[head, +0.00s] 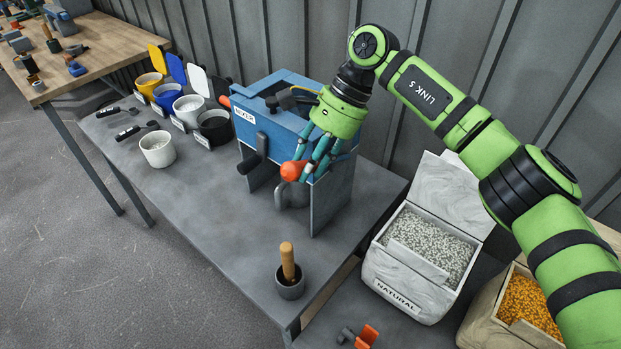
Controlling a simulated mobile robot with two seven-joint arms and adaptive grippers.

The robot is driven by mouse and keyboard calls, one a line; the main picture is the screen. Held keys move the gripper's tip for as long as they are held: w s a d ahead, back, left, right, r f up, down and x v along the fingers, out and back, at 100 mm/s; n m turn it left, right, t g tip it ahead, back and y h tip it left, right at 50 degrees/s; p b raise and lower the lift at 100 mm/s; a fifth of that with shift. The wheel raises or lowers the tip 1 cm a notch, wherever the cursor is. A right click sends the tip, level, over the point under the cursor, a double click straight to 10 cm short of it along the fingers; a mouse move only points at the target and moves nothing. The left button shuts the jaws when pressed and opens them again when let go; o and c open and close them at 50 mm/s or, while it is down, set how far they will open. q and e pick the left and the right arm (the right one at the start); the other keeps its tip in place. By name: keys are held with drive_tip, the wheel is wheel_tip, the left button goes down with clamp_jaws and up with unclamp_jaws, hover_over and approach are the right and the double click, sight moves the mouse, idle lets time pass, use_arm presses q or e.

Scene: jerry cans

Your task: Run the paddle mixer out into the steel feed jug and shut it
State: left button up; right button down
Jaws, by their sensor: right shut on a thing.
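The paddle mixer (265,125) is a blue box on grey legs, with a white label on its front. It stands on the grey bench (200,205). An orange knob (291,171) shows at its front right. My right gripper (306,166) reaches down there, its teal fingers shut around the orange knob. A dark grey vessel (290,196), which looks like the steel feed jug, stands below the knob, between the mixer's legs. It is partly hidden by the knob and fingers, and its contents cannot be seen. My left gripper is not in view.
Lidded colour tubs (190,110) and a pale cup (158,149) stand left of the mixer, near black-handled scoops (128,131). A wooden-handled tool stands in a grey pot (290,287) in front. A NATURAL bin (403,287) and an orange-pellet bin (488,318) are at right.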

drive_tip(key=shift+w+d+r+g+y, duration=0.25)
drive_tip(key=shift+w+r+g+y, duration=0.1)
drive_tip(key=shift+r, duration=0.2)
drive_tip(key=shift+w+d+r+g+y, duration=0.25)
drive_tip(key=shift+w+r+g, duration=0.1)
drive_tip(key=shift+r, duration=0.2)
drive_tip(key=c, duration=0.7)
unclamp_jaws()
drive_tip(key=shift+c, duration=0.2)
drive_tip(key=v, duration=0.7)
drive_tip(key=shift+d+r, duration=0.1)
drive_tip(key=shift+r, duration=0.05)
